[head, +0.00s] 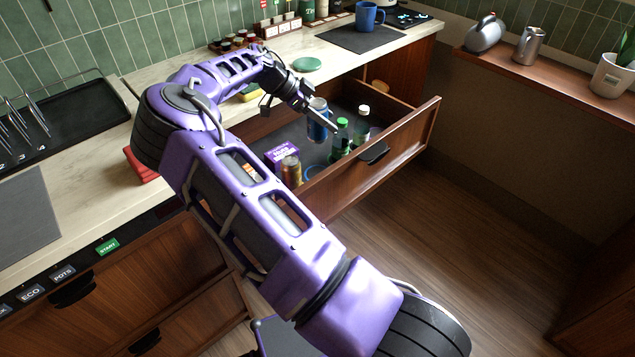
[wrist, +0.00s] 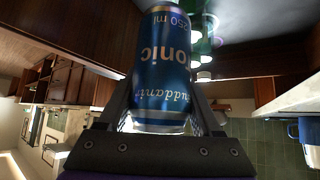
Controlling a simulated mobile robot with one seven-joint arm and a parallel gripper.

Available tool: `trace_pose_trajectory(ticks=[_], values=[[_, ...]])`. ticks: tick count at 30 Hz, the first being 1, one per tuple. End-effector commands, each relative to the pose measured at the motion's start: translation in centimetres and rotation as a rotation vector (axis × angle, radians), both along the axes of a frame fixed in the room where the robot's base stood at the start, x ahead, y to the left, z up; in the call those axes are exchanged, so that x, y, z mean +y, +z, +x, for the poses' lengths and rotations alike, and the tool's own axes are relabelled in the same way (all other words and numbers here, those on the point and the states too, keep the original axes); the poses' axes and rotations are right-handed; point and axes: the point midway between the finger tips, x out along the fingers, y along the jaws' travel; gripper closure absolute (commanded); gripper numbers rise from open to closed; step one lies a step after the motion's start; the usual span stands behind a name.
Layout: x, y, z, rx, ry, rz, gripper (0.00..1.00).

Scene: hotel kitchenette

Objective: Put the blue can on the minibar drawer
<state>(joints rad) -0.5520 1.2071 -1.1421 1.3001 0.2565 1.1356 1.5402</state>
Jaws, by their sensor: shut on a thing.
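The blue can (head: 317,122) is held in my gripper (head: 322,118), over the open minibar drawer (head: 405,133). In the wrist view the blue can (wrist: 163,75) fills the middle, with its lettering upside down, between the two fingers of my gripper (wrist: 163,110). The can looks roughly upright in the head view. Whether its base touches the drawer floor cannot be told. Inside the drawer are green bottles (head: 341,140), a gold can (head: 291,171) and a purple box (head: 282,153).
The counter (head: 330,60) above the drawer holds a green dish (head: 306,64), a blue mug (head: 368,15) and a dark mat (head: 360,38). The drawer's front panel (head: 372,165) stands out over the floor. A ledge (head: 560,72) at right bears a kettle (head: 484,35).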

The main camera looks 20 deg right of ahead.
Motion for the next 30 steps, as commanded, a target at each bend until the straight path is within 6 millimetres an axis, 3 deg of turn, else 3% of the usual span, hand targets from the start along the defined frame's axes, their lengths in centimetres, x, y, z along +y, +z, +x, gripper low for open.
trace_pose_trajectory(ticks=[1, 12, 20, 26, 30], values=[[-0.1, -1.6, 0.0, -0.002, -0.009, -0.003, 1.00], [-0.1, -7.9, -0.1, -0.002, -0.022, -0.002, 1.00], [-0.1, -10.2, -0.1, -0.002, -0.022, 0.000, 1.00], [-0.1, -12.9, -0.1, -0.002, -0.020, -0.001, 1.00], [-0.1, -13.1, -0.1, -0.005, -0.021, 0.001, 1.00]])
